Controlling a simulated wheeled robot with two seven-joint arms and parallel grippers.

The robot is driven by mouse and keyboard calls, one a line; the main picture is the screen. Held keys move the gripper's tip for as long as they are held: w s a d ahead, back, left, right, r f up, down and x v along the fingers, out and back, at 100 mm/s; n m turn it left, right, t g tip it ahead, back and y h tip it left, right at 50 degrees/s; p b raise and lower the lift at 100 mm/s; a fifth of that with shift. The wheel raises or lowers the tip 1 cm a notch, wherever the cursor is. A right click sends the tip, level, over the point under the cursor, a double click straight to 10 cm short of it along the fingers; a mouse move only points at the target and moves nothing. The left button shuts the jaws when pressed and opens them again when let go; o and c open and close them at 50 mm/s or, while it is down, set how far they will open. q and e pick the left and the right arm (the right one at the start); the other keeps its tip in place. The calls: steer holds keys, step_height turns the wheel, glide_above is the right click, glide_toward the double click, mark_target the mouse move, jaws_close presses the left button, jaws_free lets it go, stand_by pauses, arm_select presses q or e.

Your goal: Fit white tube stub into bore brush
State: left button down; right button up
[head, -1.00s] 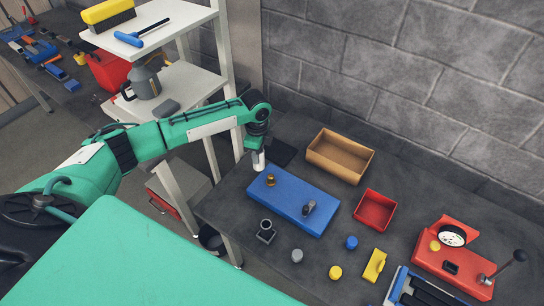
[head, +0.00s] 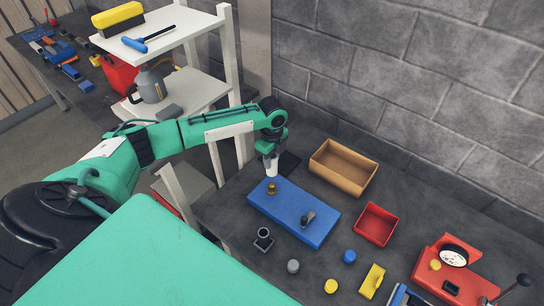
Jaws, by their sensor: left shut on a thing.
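My left gripper (head: 269,154) points down and is shut on the white tube stub (head: 271,168), a short pale cylinder. The gripper hides its upper end. The stub is just above or behind a small brass-coloured piece (head: 272,188) on the left end of a blue block (head: 285,205); I cannot tell whether they touch. A dark hollow cylinder (head: 264,235) stands upright on a square base in front of the block. I cannot tell which piece is the bore brush. My right gripper is not in view.
A grey clamp-like piece (head: 308,217) is on the block's right part. A cardboard-brown box (head: 342,184), a red tray (head: 360,236) and a red gauge fixture (head: 430,272) stand to the right. Small grey (head: 293,266), blue (head: 349,256) and yellow (head: 331,286) caps lie in front. White shelves (head: 175,100) rise behind my left arm.

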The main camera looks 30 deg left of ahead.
arm_select(q)
steer(key=shift+f+b, duration=1.5)
steer(key=shift+f, duration=1.35)
steer(key=shift+p, duration=0.35)
steer(key=shift+p, duration=0.6)
steer(key=shift+f+b, duration=1.45)
steer(key=shift+f, duration=1.1)
steer(key=c, duration=0.9)
jaws_free()
